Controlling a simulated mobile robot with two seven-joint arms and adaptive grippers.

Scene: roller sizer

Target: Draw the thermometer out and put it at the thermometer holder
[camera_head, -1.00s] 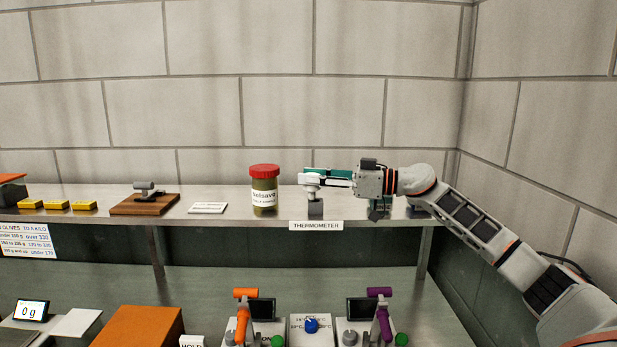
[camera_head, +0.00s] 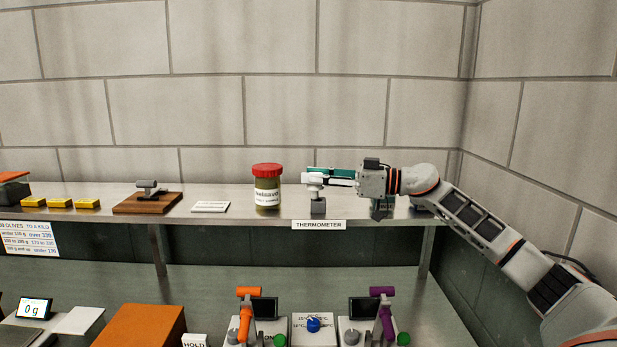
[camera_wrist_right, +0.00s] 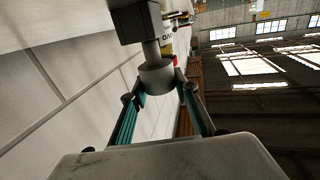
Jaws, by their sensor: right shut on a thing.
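The thermometer (camera_head: 313,187) stands upright with its pale round head above a small grey block, the thermometer holder (camera_head: 318,208), on the shelf behind a THERMOMETER label (camera_head: 319,225). My right gripper (camera_head: 318,176) reaches in from the right and is shut on the thermometer's head. In the right wrist view the round grey head (camera_wrist_right: 157,76) sits between the teal-lined fingers, and its narrower neck runs to the dark block (camera_wrist_right: 138,20). How deep the stem sits in the block is hidden. My left gripper is not in view.
A red-lidded jar (camera_head: 267,188) stands just left of the gripper on the steel shelf (camera_head: 240,215). Further left are a white card (camera_head: 210,207), a wooden stand (camera_head: 147,203) and yellow blocks (camera_head: 59,203). Below are instruments with orange (camera_head: 246,310) and purple (camera_head: 384,312) handles.

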